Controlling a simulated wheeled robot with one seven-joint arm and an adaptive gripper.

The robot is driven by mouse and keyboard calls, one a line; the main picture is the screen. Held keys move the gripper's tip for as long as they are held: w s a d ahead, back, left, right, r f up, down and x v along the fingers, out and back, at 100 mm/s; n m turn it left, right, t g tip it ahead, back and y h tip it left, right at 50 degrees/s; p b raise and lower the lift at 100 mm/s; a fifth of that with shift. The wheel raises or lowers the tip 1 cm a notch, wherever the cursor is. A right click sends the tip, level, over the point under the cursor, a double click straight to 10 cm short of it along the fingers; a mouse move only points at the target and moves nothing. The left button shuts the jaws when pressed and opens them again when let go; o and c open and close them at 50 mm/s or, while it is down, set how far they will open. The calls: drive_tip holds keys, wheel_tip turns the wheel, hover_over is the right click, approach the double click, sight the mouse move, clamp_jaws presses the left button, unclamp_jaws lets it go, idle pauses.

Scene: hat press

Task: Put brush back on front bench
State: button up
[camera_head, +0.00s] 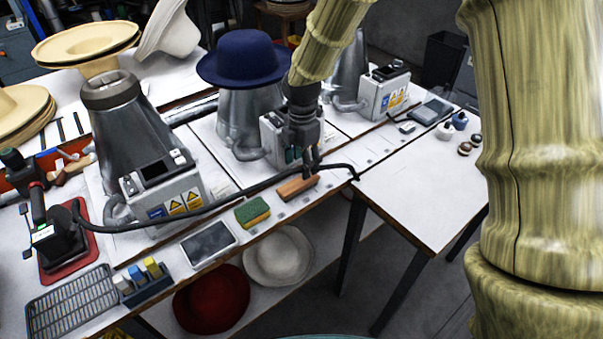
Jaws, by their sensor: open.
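A brush (297,187) with an orange-brown wooden body lies near the front edge of the white bench (378,202), by a black cable. My gripper (311,165) points down right above the brush, its dark fingers close to the brush's upper right part. The fingers are small here and partly merge with the dark cable. I cannot tell whether they touch the brush.
A black cable (240,196) runs along the bench front to an iron (62,240) at left. A green-yellow sponge (252,212) and a grey tablet (208,243) lie left of the brush. Metal presses stand behind; one bears a blue hat (243,58).

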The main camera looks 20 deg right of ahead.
sight(302, 180)
drive_tip(key=shift+r, duration=2.15)
